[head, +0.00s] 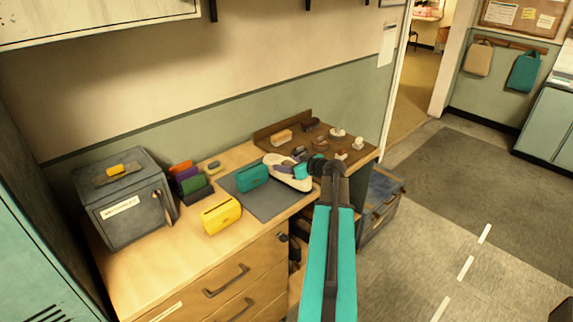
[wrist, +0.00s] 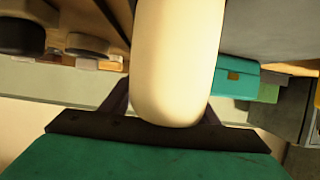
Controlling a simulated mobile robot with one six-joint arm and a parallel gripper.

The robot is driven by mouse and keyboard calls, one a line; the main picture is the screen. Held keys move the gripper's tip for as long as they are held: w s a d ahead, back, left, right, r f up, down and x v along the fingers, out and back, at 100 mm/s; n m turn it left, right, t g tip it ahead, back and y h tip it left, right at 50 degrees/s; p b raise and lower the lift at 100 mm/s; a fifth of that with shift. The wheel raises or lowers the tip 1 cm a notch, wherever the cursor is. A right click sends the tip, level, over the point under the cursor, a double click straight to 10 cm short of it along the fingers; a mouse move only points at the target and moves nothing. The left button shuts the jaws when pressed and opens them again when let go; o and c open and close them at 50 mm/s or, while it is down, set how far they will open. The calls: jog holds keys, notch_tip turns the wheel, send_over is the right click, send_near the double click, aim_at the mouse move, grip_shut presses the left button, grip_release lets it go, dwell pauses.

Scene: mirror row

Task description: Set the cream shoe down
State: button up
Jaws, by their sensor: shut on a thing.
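The cream shoe (head: 281,174) shows in the head view at the right edge of the grey mat (head: 270,203), beside the brown board. It fills the upper middle of the wrist view (wrist: 172,65) as a pale rounded shape. My gripper (head: 303,171) is shut on the shoe, with a dark finger on each side of it in the wrist view. I cannot tell whether the shoe touches the mat or hangs just above it.
A teal pouch-like item (head: 251,178) sits on the mat, left of the shoe. A yellow box (head: 221,215) stands at the desk's front. A brown board (head: 350,152) with several small items is at the right. A dark safe (head: 124,205) stands at the left.

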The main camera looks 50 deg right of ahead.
jog(key=shift+f, duration=0.1)
jog(key=o, duration=1.3)
jog(key=shift+s+r+b, duration=0.25)
jog(key=shift+s+b, duration=0.05)
jog(key=shift+s, duration=0.25)
jog(key=b+v, duration=0.3)
jog(key=v, duration=0.8)
jog(key=shift+w+r, duration=0.1)
jog(key=shift+r, duration=0.05)
jog(key=shift+o, duration=0.5)
